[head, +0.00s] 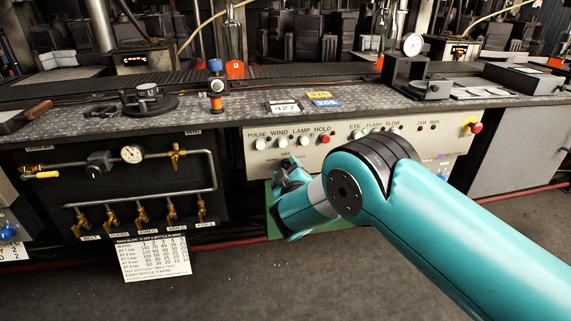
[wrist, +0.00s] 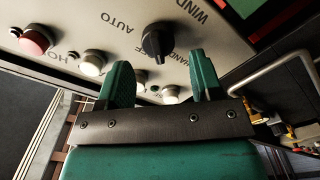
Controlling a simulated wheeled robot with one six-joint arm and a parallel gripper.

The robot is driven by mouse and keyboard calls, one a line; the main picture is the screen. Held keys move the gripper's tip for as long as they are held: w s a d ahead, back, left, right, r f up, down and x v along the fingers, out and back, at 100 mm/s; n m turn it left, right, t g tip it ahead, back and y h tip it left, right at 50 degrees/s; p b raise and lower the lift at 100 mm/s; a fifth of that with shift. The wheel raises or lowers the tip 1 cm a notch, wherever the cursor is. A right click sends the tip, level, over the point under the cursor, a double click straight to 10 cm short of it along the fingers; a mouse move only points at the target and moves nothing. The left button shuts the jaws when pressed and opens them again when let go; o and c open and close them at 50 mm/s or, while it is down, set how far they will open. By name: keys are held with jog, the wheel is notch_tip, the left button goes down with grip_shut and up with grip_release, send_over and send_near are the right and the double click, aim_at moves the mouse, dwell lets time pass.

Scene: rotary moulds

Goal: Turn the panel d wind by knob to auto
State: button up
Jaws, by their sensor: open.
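The black wind by knob (wrist: 158,41) sticks out of the pale panel in the wrist view. WIND, AUTO and a partly hidden label are printed around it, rotated in this view. Which label the knob points at I cannot tell. My gripper (wrist: 160,80) is open, its two green fingers apart and empty. The knob shows just beyond the gap between the fingertips, with no visible contact. In the head view my gripper (head: 289,174) is at the lower part of the pale control panel (head: 345,147), and the knob is hidden there.
White buttons and a red one (head: 324,139) line the panel above my gripper; a red stop button (head: 475,127) is at its right end. Pipework with brass valves (head: 141,214) and a hanging paper chart (head: 152,259) are to the left. The floor in front is clear.

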jog(key=shift+x, duration=1.35)
jog(key=c, duration=0.9)
